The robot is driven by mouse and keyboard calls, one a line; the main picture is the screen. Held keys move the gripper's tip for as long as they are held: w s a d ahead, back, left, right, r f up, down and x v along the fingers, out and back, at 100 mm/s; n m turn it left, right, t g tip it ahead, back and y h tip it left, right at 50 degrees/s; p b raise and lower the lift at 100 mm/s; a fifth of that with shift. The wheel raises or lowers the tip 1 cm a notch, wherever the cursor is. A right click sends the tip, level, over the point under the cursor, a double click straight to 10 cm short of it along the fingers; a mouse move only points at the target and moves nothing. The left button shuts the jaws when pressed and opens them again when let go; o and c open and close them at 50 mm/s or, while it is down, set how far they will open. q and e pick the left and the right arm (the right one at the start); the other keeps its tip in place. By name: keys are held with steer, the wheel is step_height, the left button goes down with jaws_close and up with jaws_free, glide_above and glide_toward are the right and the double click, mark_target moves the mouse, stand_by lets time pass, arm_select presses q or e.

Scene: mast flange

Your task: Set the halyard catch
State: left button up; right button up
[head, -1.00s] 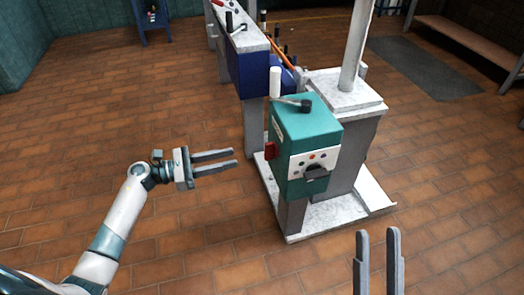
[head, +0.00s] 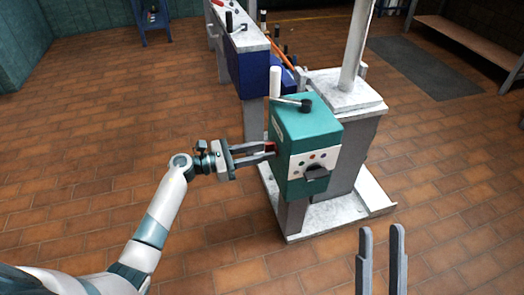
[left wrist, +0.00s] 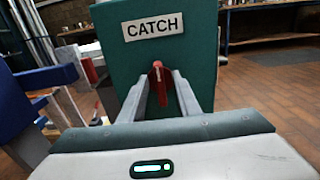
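The halyard catch is a small red lever on the left side of a teal box (head: 292,125). It shows in the head view (head: 271,147) between my left fingertips. In the left wrist view the red catch (left wrist: 158,80) stands upright below a white "CATCH" label (left wrist: 153,26). My left gripper (head: 270,151) reaches the box's side from the left. Its fingers (left wrist: 161,92) are spread, one on each side of the catch, with gaps visible. My right gripper (head: 381,232) is open and empty, low in front of the box to the right.
A white crank handle (head: 275,83) rises from the box's top. A knob panel (head: 314,158) is on its front. A pale mast (head: 357,45) stands on a pedestal (head: 345,92) behind. A blue bench (head: 250,70) is further back. The floor (head: 120,120) at left is clear.

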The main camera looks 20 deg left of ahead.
arm_select(q)
jaws_close()
arm_select(e)
steer(key=shift+f, duration=0.15)
